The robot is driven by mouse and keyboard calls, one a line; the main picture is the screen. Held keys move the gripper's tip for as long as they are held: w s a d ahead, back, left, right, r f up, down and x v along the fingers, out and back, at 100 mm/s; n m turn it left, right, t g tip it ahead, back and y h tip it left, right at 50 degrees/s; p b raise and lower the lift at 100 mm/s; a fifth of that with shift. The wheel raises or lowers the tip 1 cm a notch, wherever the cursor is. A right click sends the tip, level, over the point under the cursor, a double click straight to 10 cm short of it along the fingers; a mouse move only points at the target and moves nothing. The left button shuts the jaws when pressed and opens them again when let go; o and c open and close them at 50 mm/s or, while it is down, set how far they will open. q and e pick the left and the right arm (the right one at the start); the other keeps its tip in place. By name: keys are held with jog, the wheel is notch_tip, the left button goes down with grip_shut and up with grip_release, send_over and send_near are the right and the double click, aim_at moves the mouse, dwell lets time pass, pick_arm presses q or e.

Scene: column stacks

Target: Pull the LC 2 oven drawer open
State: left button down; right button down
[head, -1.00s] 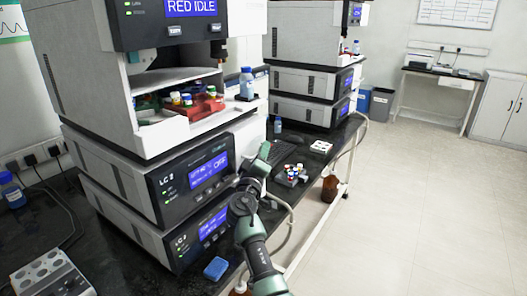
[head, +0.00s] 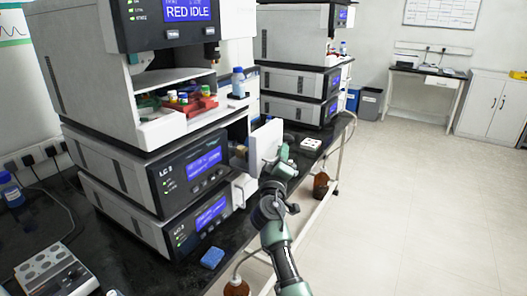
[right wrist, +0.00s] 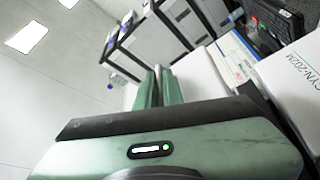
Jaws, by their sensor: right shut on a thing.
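The LC 2 oven is the upper dark-fronted unit (head: 190,170) with a blue display, under the white bay in the head view. Its drawer stands out to the right, with a pale front panel (head: 265,141) clear of the housing and a gap behind it. In the right wrist view the two fingers (right wrist: 159,80) are close together. My left gripper is not in view.
A second dark-fronted unit (head: 205,222) sits below the oven. A blue sponge (head: 212,257) lies on the black bench in front. The floor to the right is clear.

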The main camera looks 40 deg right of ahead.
jog(key=s+d+p, duration=0.2)
jog(key=s+d, duration=0.2)
jog(key=s, duration=0.6)
jog(key=s+d+p, duration=0.2)
jog(key=s+d, duration=0.2)
jog(key=s, duration=0.6)
jog(key=shift+s+d, duration=0.3)
jog(key=shift+s, duration=0.05)
jog(key=shift+r, duration=0.1)
jog(key=c, duration=1.8)
grip_release()
jog(key=shift+w, duration=0.1)
jog(key=shift+b+v, duration=1.05)
jog(key=shift+v, duration=2.9)
